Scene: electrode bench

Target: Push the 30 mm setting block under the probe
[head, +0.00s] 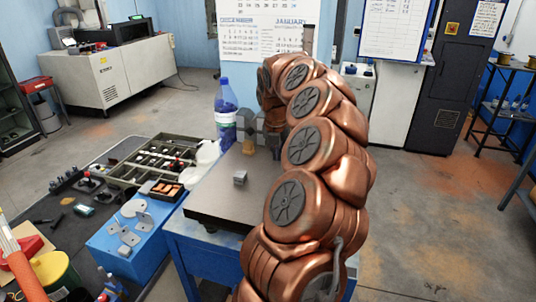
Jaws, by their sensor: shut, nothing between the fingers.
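A small grey block (240,178), which looks like the setting block, sits on the dark flat plate (215,205) on the blue bench. A grey fixture (250,124) with a tan part (249,147) below it stands farther back on the plate; I cannot tell which part is the probe. My gripper (275,152) is small and dark at the end of my copper arm, pointing down near the back of the plate, right of the fixture. It is shut and empty, behind and right of the grey block, apart from it. My arm hides the plate's right side.
A blue-capped bottle (225,115) and a white container (207,153) stand by the plate's back left edge. A compartment tray (150,160) and a blue box with metal parts (130,235) lie left. The plate's front left is clear.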

